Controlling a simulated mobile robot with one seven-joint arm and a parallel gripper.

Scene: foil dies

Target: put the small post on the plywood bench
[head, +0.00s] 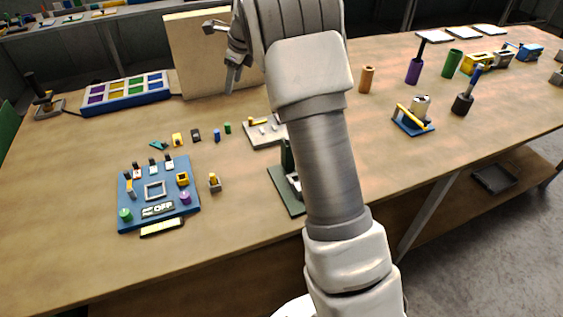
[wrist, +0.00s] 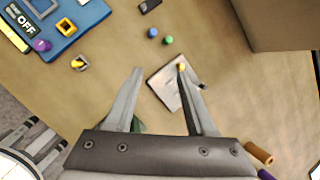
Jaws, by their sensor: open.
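The plywood bench (head: 70,180) is the wide wooden top under everything. No single piece is plainly the small post. Candidates are a small blue cylinder (head: 217,135) and a small green one (head: 228,128), both upright on the bench; the wrist view shows the blue (wrist: 152,33) and green (wrist: 167,41) too. A grey plate (head: 256,140) carries small pieces, including a yellow one (wrist: 182,66) by the right fingertip in the wrist view. My gripper (wrist: 160,68) is open and empty, with its fingers above the bench near the plate. My arm hides part of the plate's surroundings.
A blue panel (head: 135,205) marked OFF lies at left, with a small grey-and-yellow block (head: 214,182) beside it. A large tan box (head: 195,55) stands behind my gripper. A green base (head: 285,195) is partly behind my arm. Several cylinders stand at right. The bench's left front is clear.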

